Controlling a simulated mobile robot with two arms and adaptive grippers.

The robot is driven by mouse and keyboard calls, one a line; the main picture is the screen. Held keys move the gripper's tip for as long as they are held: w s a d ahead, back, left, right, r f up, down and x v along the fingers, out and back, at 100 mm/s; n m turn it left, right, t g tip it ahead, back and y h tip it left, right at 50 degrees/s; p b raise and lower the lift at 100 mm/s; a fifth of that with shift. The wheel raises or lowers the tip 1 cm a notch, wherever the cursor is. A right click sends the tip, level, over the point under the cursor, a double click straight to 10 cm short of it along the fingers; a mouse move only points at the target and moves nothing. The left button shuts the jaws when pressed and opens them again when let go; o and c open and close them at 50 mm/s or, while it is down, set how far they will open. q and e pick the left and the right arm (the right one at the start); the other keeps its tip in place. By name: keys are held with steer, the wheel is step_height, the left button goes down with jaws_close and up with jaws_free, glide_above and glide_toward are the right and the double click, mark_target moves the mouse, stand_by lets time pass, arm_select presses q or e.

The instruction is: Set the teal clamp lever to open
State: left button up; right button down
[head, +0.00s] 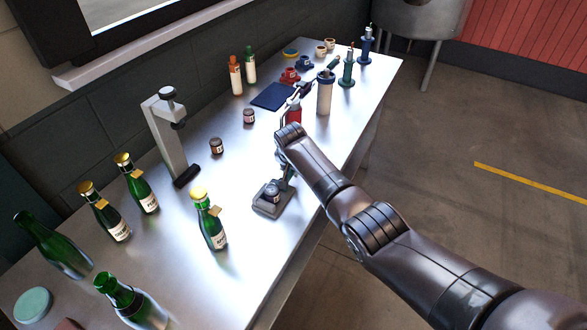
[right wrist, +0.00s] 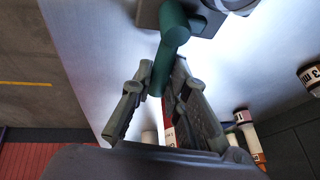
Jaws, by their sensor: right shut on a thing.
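The teal clamp lever (right wrist: 172,22) shows in the right wrist view as a dark green-teal bar. It runs from the grey clamp base (right wrist: 148,14) down between the fingers of my right gripper (right wrist: 163,72). The fingers are shut on the lever, one on each side. There my wrist hides most of the lever and the fingers. My left gripper is not in view.
A green gold-capped bottle (head: 211,228) stands left of the clamp, and more bottles stand further left. A grey press stand (head: 168,140) is behind. A red bottle (head: 294,115) and a cream cylinder (head: 324,97) stand beyond my wrist. The table front beside the clamp is clear.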

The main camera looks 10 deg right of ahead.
stand_by(0.4)
steer(key=c, duration=1.8)
jaws_free()
steer(key=shift+r, duration=0.1)
steer(key=shift+s+a+r, duration=0.1)
steer(key=shift+s+r, duration=0.2)
steer(key=shift+r, duration=0.3)
steer(key=v, duration=1)
steer(key=shift+s+r, duration=0.1)
steer(key=shift+r, duration=0.15)
